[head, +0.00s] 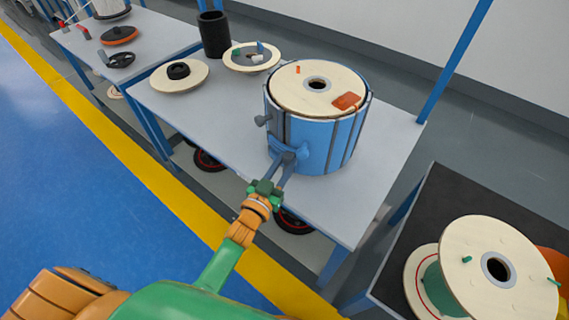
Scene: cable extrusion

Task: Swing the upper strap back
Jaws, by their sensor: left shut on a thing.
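A blue drum (312,148) with dark vertical bands stands on the grey table, a cream spool disc (305,88) inside its top. A blue strap piece (290,149) sits at the drum's front left, low on its side. My left gripper (287,160) reaches up from the front and is shut on this strap piece. I cannot tell whether it is the upper strap, and the fingertips partly hide it. An orange-brown patch (347,101) lies on the disc near the rim. My right gripper is not in view.
Left of the drum on the table (225,145) are a flat disc with a black ring (179,75), a disc with small parts (252,57) and a black cylinder (214,35). A spool (470,259) stands on the dark bench at right. The table's front left is clear.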

